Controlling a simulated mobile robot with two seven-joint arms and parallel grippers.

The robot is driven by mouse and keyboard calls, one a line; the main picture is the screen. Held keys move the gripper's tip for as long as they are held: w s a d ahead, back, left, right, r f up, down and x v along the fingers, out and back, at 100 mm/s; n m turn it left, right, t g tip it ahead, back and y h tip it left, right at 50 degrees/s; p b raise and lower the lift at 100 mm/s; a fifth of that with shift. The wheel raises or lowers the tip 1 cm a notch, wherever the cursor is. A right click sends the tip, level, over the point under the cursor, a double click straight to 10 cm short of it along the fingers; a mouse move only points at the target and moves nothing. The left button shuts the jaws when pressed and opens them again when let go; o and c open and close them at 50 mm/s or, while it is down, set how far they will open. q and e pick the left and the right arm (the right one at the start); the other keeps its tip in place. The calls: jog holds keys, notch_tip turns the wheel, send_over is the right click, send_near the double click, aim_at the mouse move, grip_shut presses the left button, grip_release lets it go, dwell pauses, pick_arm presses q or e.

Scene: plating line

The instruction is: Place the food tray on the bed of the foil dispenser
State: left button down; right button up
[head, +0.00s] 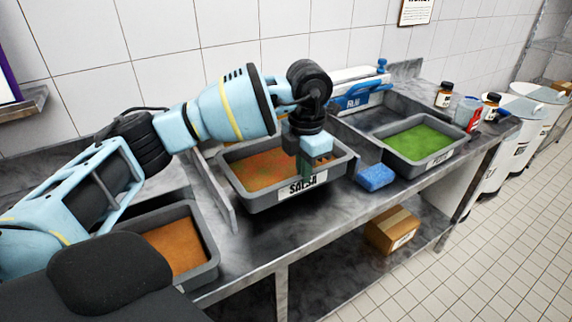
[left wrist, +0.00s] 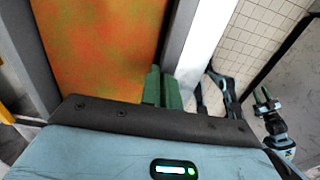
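The food tray (head: 336,174) is grey, holds orange salsa and has a SALSA label on its front wall. It is in the middle of the head view, at the counter's front. My left gripper (head: 306,172) points down at its front rim. In the left wrist view the green fingers (left wrist: 161,88) are close together at the tray wall, apparently shut on the rim. A blue and white device (head: 352,92), apparently the foil dispenser, stands behind, partly hidden by my arm; its bed is not clear. My right gripper (left wrist: 265,97) shows small in the left wrist view, fingers apart and empty.
A grey tray of green food (head: 447,154) sits to the right, and another orange-filled tray (head: 212,272) at the lower left. A blue sponge (head: 375,177) lies near the front edge. Bottles (head: 445,94) stand at the right end. A carton (head: 392,230) is on the shelf below.

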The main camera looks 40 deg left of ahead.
aim_at(287, 166)
pick_arm(q)
jog(key=a, duration=0.1)
jog(key=w+a, duration=0.1)
jog(key=a, duration=0.1)
jog(key=w+a, duration=0.1)
jog(key=a, duration=0.1)
jog(key=shift+w+r, duration=0.1)
jog(key=shift+a, duration=0.1)
jog(key=shift+w+a, duration=0.1)
jog(key=shift+a, duration=0.15)
jog(key=shift+w+a+f, duration=0.1)
jog(key=shift+a+f, duration=0.1)
jog(key=shift+a, duration=0.15)
jog(key=shift+f, duration=1.55)
jog(key=shift+d+f, duration=0.1)
jog(key=c, duration=2.1)
grip_release()
jog(key=shift+f, duration=0.15)
jog(key=o, duration=0.5)
jog(key=shift+c, duration=0.2)
